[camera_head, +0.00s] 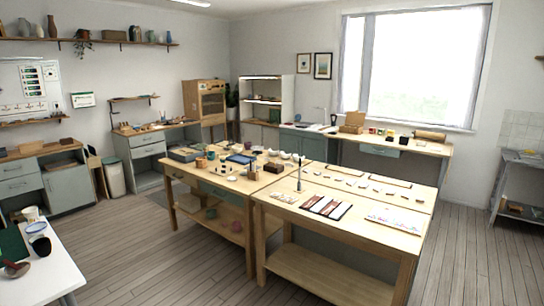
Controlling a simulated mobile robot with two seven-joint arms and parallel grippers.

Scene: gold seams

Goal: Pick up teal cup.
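A small teal-looking cup (211,155) stands toward the left end of the central wooden table (180,171), beside a reddish-brown cup (201,162). Both are small in the head view, and I cannot be sure of their exact colour or shape. Neither of my grippers shows in the head view.
The central table also holds a blue tray (241,158) and several bowls. A white table (55,265) with cups and a green mat is at the lower left. Counters line the walls. Plank floor (190,265) is clear between the white table and the central table.

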